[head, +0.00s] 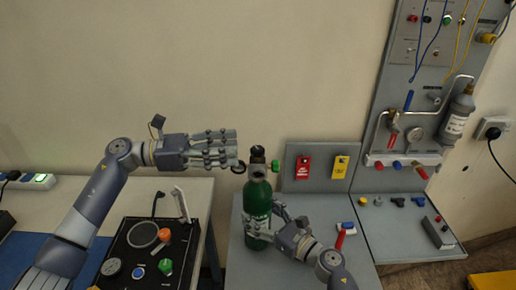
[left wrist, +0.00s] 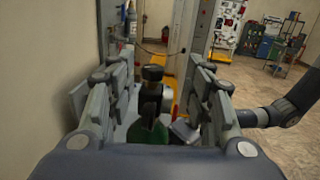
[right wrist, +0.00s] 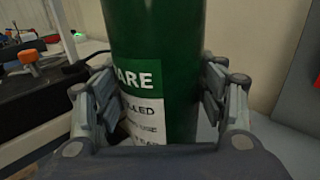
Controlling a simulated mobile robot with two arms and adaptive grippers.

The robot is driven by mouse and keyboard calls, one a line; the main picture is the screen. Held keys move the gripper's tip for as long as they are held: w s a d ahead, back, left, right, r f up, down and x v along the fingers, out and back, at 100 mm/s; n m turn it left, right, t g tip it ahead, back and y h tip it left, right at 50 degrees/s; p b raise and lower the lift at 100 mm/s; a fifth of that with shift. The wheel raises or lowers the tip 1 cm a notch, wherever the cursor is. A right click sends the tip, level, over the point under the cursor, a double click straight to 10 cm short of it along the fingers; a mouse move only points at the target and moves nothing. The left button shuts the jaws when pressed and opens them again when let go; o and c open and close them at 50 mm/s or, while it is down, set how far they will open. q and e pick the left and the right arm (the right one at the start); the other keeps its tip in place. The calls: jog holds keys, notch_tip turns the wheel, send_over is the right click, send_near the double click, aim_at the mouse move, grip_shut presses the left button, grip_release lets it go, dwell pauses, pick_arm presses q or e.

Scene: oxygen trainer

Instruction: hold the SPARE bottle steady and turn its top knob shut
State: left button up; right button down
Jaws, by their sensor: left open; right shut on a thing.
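The green SPARE bottle (head: 257,201) stands upright on the grey table, its label readable in part in the right wrist view (right wrist: 140,85). Its black top knob (head: 257,152) sits above the valve, and it also shows in the left wrist view (left wrist: 152,73) between the fingers. My right gripper (head: 265,222) is shut on the bottle's body, one finger on each side. My left gripper (head: 236,150) is open, level with the bottle's top and just left of the knob.
A grey panel (head: 400,80) with hoses rises at the right. A black device box (head: 150,253) lies at left.

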aim_at(258, 148)
pick_arm(q)
jog(key=s+a+f+n+t+y, duration=0.1)
jog(key=s+a+f+n+t, duration=0.1)
jog(key=a+t, duration=0.15)
jog(key=shift+g, duration=0.25)
jog(key=x, duration=1.1)
jog(key=shift+w+d+r, duration=0.25)
jog(key=shift+w+d, duration=0.05)
jog(key=shift+w, duration=0.05)
jog(key=c, duration=1.1)
